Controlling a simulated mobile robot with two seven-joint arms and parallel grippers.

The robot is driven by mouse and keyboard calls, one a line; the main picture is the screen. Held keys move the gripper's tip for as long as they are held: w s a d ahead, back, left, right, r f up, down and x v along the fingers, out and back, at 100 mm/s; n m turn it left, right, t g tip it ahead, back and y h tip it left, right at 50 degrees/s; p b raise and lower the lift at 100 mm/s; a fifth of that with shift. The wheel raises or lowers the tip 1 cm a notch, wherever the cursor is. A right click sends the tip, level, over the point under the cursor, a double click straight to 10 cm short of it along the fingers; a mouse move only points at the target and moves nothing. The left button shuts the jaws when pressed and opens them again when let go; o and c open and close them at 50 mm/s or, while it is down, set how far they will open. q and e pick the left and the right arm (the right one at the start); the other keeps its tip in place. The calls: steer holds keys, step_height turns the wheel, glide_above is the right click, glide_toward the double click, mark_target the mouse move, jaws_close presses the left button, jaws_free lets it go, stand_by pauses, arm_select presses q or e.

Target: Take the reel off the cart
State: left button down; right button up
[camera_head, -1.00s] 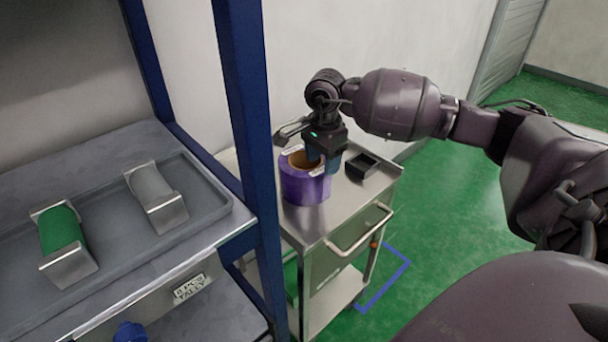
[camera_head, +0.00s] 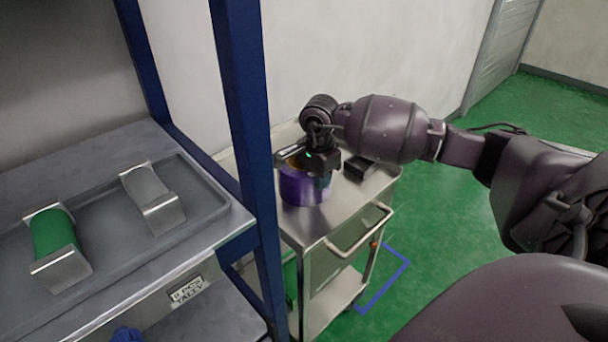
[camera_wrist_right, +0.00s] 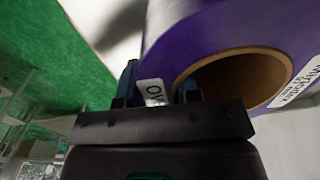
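The reel (camera_head: 304,190) is a purple roll with a brown cardboard core, standing on the cart (camera_head: 322,225). My right gripper (camera_head: 312,170) is low over the reel's right side. In the right wrist view, the reel (camera_wrist_right: 215,28) fills the upper right. The right gripper's fingers (camera_wrist_right: 158,88) stand apart on either side of the reel's wall, one outside and one at the core opening. A white label lies between them. Their tips are hidden, and I cannot tell whether they grip the wall. My left gripper is not in view.
A small black open box (camera_head: 359,168) sits on the cart close to the right gripper. A blue shelf post (camera_head: 246,130) stands left of the cart. The shelf tray (camera_head: 110,247) holds a green roll (camera_head: 52,232) in a metal cradle and an empty cradle (camera_head: 152,197). Green floor is clear at right.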

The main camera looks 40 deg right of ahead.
jaws_close()
steer(key=shift+r, duration=0.15)
